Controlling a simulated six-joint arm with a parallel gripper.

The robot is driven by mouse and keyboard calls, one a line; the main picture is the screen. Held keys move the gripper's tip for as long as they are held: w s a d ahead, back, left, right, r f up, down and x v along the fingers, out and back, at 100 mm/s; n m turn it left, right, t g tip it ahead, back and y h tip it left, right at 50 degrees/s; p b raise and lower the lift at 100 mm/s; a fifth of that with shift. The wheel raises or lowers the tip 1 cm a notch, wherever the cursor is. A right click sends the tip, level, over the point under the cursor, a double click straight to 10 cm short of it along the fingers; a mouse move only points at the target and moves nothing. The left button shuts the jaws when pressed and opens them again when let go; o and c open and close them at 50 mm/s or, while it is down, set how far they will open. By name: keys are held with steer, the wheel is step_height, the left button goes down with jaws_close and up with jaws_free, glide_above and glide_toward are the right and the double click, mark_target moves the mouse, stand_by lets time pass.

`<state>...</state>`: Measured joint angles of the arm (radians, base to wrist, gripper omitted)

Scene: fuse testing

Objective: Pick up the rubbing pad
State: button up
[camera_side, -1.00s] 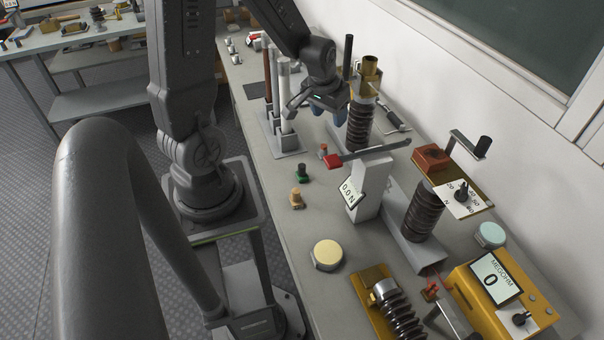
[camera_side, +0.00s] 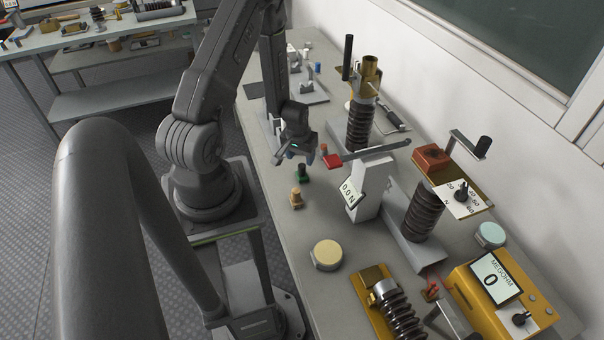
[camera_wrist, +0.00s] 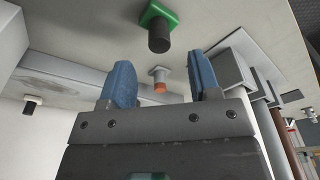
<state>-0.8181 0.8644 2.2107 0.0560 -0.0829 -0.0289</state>
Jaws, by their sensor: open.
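Several small knobbed pads stand on the bench, and I cannot tell for sure which is the rubbing pad. One has a green base and dark knob (camera_side: 300,173); it shows at the top of the wrist view (camera_wrist: 158,28). My gripper (camera_side: 297,154) is open and empty above the bench, beyond the green pad.
Ribbed insulators (camera_side: 425,212) and a yellow megohm meter (camera_side: 500,295) stand further right. A cream round pad (camera_side: 326,255) lies in front. Bench left of it is clear.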

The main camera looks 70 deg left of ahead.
mark_target(302, 166)
steer(key=shift+w+a+f, duration=0.15)
steer(key=shift+f, duration=1.5)
steer(key=shift+w+a+f, duration=0.1)
steer(key=shift+w+f, duration=0.05)
steer(key=shift+f, duration=1.5)
steer(key=c, duration=1)
steer(key=shift+r, duration=0.15)
step_height(302, 166, up, 10)
steer(key=shift+f, duration=0.1)
